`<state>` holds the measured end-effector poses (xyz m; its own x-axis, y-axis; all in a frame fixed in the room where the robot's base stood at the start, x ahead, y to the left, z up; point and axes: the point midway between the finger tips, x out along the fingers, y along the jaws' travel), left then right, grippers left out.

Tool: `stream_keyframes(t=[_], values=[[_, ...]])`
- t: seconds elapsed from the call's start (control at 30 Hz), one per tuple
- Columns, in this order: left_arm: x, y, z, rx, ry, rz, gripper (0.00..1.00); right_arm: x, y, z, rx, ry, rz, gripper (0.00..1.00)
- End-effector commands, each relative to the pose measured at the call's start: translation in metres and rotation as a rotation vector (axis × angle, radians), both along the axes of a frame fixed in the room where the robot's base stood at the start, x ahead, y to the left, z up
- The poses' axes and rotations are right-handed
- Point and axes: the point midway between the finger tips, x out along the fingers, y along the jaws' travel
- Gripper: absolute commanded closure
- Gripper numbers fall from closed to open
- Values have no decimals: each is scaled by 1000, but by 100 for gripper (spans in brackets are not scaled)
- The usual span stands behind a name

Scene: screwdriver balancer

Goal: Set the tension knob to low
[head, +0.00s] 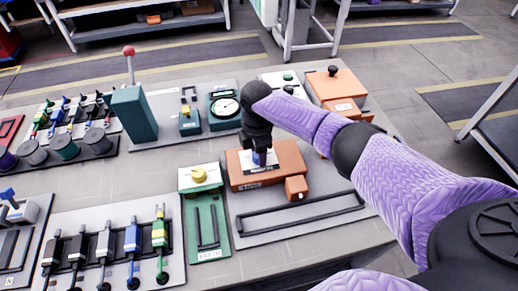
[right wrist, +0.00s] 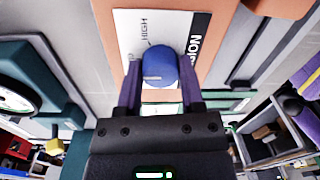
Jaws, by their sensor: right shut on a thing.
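The tension knob (right wrist: 158,64) is a blue round knob on a white label plate (right wrist: 150,25) of an orange box. The orange box (head: 288,157) stands near the middle of the bench in the head view. My right gripper (head: 261,163) points down onto the box. In the right wrist view its two purple fingers (right wrist: 159,82) lie on either side of the knob, shut on it. The label shows HIGH beside the knob and part of a dark strip with large lettering. The LOW mark is not visible, and I cannot read the knob's setting. My left gripper is not in view.
A green board with a yellow knob (head: 199,174) lies left of the orange box. A teal block (head: 134,112) and a dial gauge (head: 224,107) stand farther back. Rows of coloured tools (head: 105,243) fill the left. A small orange block (head: 296,187) sits in front.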

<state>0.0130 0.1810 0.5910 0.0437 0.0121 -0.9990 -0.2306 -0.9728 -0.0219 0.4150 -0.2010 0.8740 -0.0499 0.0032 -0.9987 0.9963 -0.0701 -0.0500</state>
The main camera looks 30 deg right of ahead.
Motion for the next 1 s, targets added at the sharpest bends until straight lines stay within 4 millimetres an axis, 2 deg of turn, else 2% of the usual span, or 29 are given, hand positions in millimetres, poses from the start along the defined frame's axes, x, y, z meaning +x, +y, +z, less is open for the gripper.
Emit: stream_keyframes(t=[0.7,1.0], values=[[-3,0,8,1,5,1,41,0,1,1,3,-1,672,100],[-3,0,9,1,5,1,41,0,1,0,2,-1,900,100]])
